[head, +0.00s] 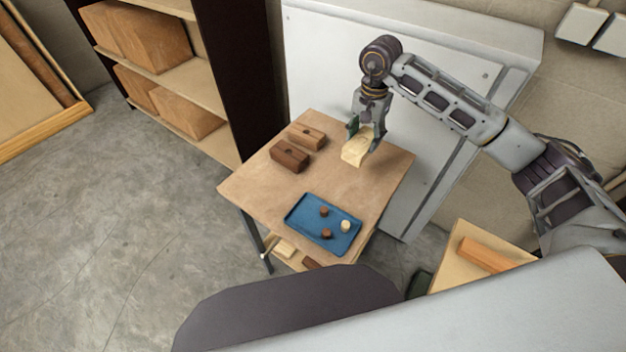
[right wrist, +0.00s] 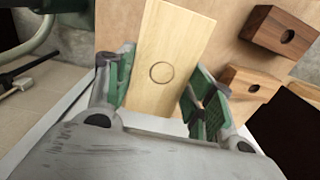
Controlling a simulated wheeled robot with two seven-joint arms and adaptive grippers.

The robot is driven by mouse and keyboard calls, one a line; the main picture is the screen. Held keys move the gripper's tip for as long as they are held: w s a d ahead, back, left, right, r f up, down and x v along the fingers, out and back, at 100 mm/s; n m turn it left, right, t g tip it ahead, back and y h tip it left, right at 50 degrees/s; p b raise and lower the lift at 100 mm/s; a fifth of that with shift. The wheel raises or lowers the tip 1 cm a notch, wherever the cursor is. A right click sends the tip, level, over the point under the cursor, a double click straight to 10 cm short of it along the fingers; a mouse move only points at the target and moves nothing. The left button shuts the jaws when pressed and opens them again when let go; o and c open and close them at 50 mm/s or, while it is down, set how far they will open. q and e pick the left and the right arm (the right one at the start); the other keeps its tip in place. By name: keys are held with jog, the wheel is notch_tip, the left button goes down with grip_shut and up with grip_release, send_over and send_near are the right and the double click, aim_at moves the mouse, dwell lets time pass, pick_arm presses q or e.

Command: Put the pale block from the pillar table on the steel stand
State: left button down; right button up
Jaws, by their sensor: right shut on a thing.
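The pale block (head: 355,153) is between the fingers of my right gripper (head: 364,136), at the right rear of the wooden table (head: 260,190). The gripper points down and is shut on the block. I cannot tell whether the block touches the tabletop. In the right wrist view the pale block (right wrist: 178,45) shows a ring mark on its face, with the green finger pads of my right gripper (right wrist: 158,92) on both sides. My left gripper is not in view. I cannot make out a thing that is clearly the steel stand.
A dark brown block (head: 289,156) and a mid-brown block (head: 307,136) lie left of the gripper. A blue tray (head: 300,228) with small round pieces lies at the front. A large pale grey panel (head: 320,65) stands behind the table. Shelves with boxes (head: 150,38) stand left.

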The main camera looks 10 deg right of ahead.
jog(key=shift+s+d+m, duration=0.1)
jog(key=shift+s+m, duration=0.05)
jog(key=shift+m, duration=0.85)
jog(key=shift+s+m, duration=0.1)
jog(key=shift+m, duration=0.9)
jog(key=shift+f, duration=0.15)
send_over(358, 173)
notch_tip(358, 173, down, 5)
jog(key=shift+r+p, duration=0.1)
jog(key=shift+p, duration=0.25)
jog(key=shift+f, duration=0.55)
jog(key=shift+f+p, duration=0.3)
jog(key=shift+f, duration=1.6)
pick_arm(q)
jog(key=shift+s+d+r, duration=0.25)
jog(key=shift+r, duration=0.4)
